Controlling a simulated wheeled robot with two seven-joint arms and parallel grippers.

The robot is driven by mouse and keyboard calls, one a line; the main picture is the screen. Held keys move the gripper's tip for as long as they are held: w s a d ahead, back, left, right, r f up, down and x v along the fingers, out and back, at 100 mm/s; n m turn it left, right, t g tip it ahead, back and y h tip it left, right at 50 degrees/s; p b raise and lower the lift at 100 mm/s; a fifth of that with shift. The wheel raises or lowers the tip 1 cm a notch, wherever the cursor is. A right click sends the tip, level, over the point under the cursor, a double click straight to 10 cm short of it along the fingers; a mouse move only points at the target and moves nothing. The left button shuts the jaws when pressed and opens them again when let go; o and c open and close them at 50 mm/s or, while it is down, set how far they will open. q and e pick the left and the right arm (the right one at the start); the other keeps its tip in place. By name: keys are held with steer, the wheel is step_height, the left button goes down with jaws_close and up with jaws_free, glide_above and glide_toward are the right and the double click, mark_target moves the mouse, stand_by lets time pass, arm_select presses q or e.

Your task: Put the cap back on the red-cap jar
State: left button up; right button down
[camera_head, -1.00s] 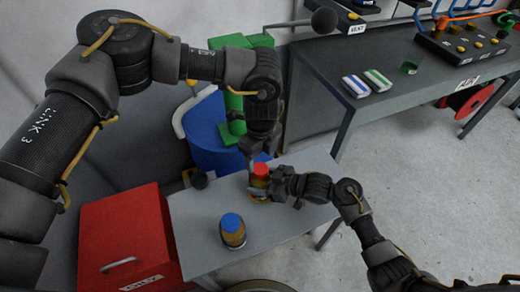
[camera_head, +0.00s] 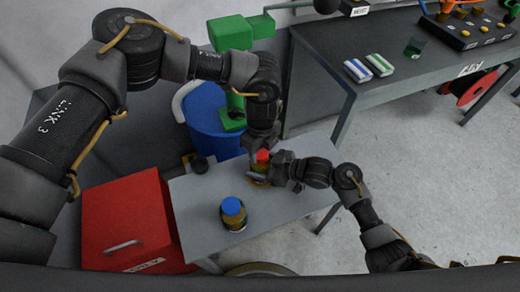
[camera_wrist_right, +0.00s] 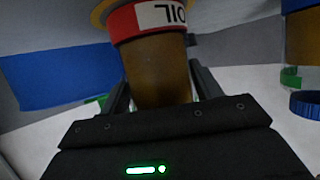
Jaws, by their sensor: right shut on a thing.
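The red-cap jar (camera_head: 259,177) is amber and stands at the far side of the grey table. My right gripper (camera_wrist_right: 158,88) is shut on its body from the right side in the head view. In the wrist view the jar's red label band (camera_wrist_right: 150,18) reads upside down. The red cap (camera_head: 262,156) shows at the jar's top, directly under my left gripper (camera_head: 259,149). The left fingers are small and overlap the cap, so I cannot tell whether they grip it or whether the cap sits on the jar.
A blue-cap jar (camera_head: 233,213) stands nearer on the table (camera_head: 200,225). A small dark knob-like object (camera_head: 200,165) is at the table's far left. A red box (camera_head: 127,220) is left of the table. A blue bin (camera_head: 208,118) and green stand (camera_head: 232,35) are behind.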

arm_select(q)
steer(key=shift+c, duration=1.4)
steer(key=o, duration=1.2)
steer(key=shift+c, duration=0.2)
steer(key=shift+r, duration=0.1)
step_height(320, 180, up, 12)
arm_select(e)
steer(key=shift+c, duration=1.2)
jaws_free()
